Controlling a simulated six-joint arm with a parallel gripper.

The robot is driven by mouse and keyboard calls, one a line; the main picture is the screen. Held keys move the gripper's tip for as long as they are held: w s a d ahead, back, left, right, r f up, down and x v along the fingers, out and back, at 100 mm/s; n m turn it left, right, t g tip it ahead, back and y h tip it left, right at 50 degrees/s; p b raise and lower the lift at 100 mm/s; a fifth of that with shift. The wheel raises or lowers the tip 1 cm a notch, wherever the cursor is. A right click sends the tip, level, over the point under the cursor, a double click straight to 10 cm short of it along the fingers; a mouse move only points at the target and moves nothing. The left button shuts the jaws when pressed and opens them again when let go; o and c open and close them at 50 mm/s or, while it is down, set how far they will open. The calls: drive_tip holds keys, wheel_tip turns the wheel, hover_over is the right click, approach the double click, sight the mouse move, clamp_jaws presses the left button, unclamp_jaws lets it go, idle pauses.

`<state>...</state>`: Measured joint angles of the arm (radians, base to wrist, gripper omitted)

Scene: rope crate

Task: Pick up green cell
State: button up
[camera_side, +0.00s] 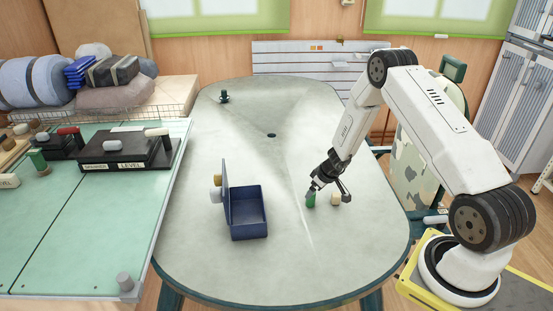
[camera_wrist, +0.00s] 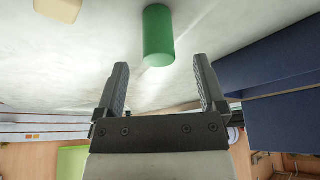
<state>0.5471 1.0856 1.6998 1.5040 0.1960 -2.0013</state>
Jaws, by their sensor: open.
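The green cell (camera_side: 311,201) is a small green cylinder on the grey oval table, right of the blue crate. In the wrist view the green cell (camera_wrist: 158,36) is beyond the fingertips, roughly centred between them. My gripper (camera_side: 326,187) is tilted down close to the green cell in the side view. In the wrist view my gripper (camera_wrist: 160,72) has its two black fingers spread apart with nothing between them.
A cream block (camera_side: 335,199) stands close to the right of the green cell. An open blue crate (camera_side: 248,236) with its lid raised stands to the left. A small dark green object (camera_side: 224,97) is at the far left. The table's middle is mostly clear.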

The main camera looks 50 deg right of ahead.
drive_tip(key=shift+w+f, duration=0.2)
drive_tip(key=shift+f, duration=0.3)
drive_tip(key=shift+x, duration=2.6)
drive_tip(key=shift+d, duration=0.1)
clamp_jaws()
